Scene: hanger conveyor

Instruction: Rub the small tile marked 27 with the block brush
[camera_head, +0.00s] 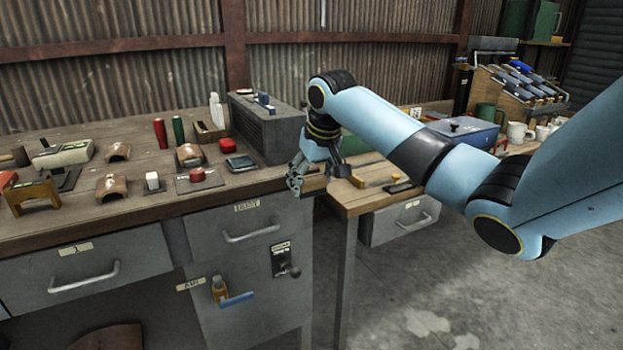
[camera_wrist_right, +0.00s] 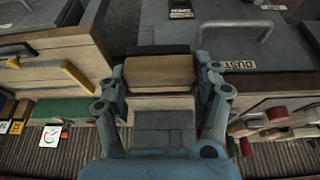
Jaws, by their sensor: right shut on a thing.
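My right gripper (camera_head: 308,176) is in front of the bench's right end, above the gap by the lower side table. In the right wrist view my right gripper (camera_wrist_right: 161,82) is shut on a wooden block with a dark strip along its far side, which looks like the block brush (camera_wrist_right: 160,76). In the head view the brush is mostly hidden by the fingers. Small marked tiles show at the left of the right wrist view, including a white one (camera_wrist_right: 50,136) and a yellow one (camera_wrist_right: 17,127). I cannot read a 27 on any tile. My left gripper is out of view.
The wooden bench (camera_head: 120,208) holds a grey vented box (camera_head: 270,130), red and green cylinders, and several curved brown pieces and small blocks. The lower side table (camera_head: 362,203) carries a blue box (camera_head: 465,130). Several mugs (camera_head: 517,132) stand beyond.

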